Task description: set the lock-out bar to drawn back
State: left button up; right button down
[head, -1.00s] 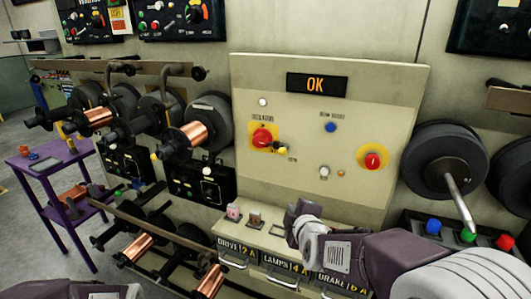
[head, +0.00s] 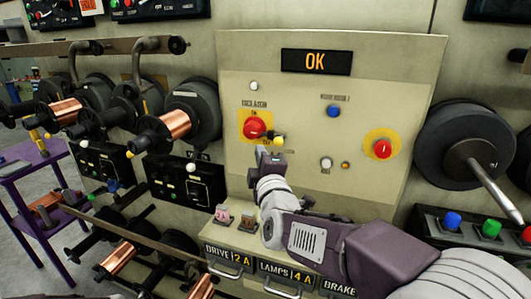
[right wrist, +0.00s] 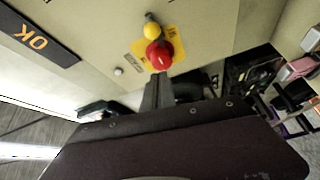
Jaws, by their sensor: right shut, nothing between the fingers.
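A red knob (head: 255,128) sits on a yellow plate at the left of the beige panel. A small yellow ball end (head: 278,141), which looks like the end of the lock-out bar, is just right of and below it. The bar itself is mostly hidden. My right gripper (head: 268,155) is shut and empty, just below the knob and ball. In the right wrist view the fingertips (right wrist: 158,80) point at the red knob (right wrist: 159,55), with the yellow ball (right wrist: 152,30) beyond it. I cannot tell whether the fingers touch the knob or bar. My left gripper is out of view.
The panel (head: 400,90) carries an "OK" display (head: 316,62), a blue button (head: 333,111) and another red button (head: 383,149). Labelled drawers (head: 285,272) are below. Copper spools (head: 165,133) stick out at left, and a dark reel (head: 460,145) stands at right.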

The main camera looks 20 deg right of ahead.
aim_at(254, 133)
jog(key=w, duration=0.8)
jog(key=shift+d+r, duration=0.1)
jog(key=shift+d, duration=0.2)
jog(key=d, duration=0.1)
jog(key=s+d, duration=0.1)
jog(key=d, duration=0.1)
jog(key=shift+s+d+f+b, duration=0.3)
jog(key=shift+f, duration=0.05)
